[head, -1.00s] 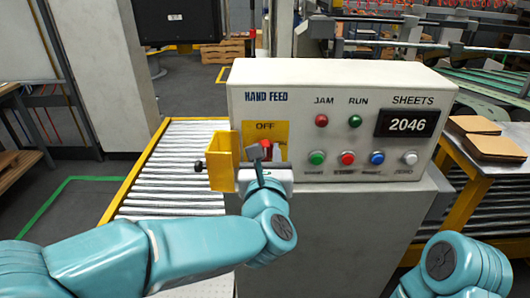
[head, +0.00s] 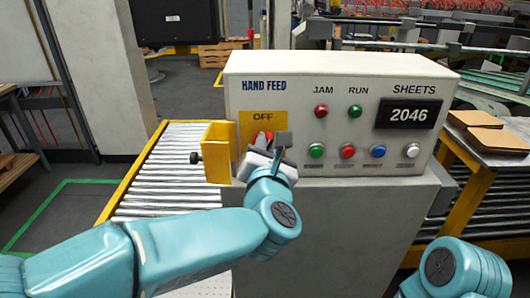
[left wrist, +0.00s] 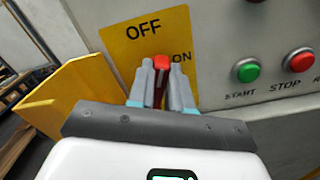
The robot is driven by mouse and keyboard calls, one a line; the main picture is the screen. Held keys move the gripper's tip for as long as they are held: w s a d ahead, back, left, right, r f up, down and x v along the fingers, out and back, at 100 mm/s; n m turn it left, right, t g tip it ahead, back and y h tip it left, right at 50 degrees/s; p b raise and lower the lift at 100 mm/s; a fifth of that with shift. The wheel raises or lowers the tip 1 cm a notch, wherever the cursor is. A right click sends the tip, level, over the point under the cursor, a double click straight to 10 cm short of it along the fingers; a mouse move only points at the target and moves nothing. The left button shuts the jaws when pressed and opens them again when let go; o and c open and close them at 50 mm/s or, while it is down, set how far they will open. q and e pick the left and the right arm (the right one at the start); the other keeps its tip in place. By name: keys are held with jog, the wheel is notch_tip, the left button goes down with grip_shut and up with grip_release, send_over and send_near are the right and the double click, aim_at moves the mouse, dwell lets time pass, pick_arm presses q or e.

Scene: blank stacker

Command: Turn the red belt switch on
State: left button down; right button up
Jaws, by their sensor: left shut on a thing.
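The red belt switch (left wrist: 162,66) is on a yellow plate (left wrist: 118,48) marked OFF at the top and ON at the right, on the front of the HAND FEED panel (head: 240,110). In the left wrist view my left gripper (left wrist: 161,82) is shut on the red handle, whose tip shows between the fingers, just left of the word ON. In the head view the red handle (head: 262,137) is partly hidden by my left gripper (head: 265,148). My right gripper is out of the picture; only part of that arm shows at the lower right.
An open yellow guard (head: 217,150) with a black knob stands left of the switch; it also shows in the left wrist view (left wrist: 60,95). Right of the switch are the green START (head: 316,151) and red STOP (head: 348,151) buttons. Roller conveyor (head: 175,170) lies left.

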pick_arm(q)
jog(key=m, duration=0.3)
jog(key=shift+d+f+b, duration=0.2)
jog(key=shift+f+b, duration=0.05)
jog(key=shift+b, duration=0.1)
jog(key=shift+d+f+m, duration=0.1)
jog(key=shift+f+m, duration=0.05)
jog(key=shift+m, duration=1.5)
jog(key=shift+d+f+m, duration=0.1)
jog(key=shift+f+m, duration=0.1)
jog(key=shift+m, duration=1.4)
jog(key=shift+d+f+m, duration=0.1)
jog(key=shift+f+m, duration=0.05)
jog(key=shift+m, duration=1.5)
jog(key=c, duration=1)
grip_release()
jog(key=shift+a, duration=0.1)
jog(key=shift+c, duration=0.2)
jog(key=shift+f, duration=0.1)
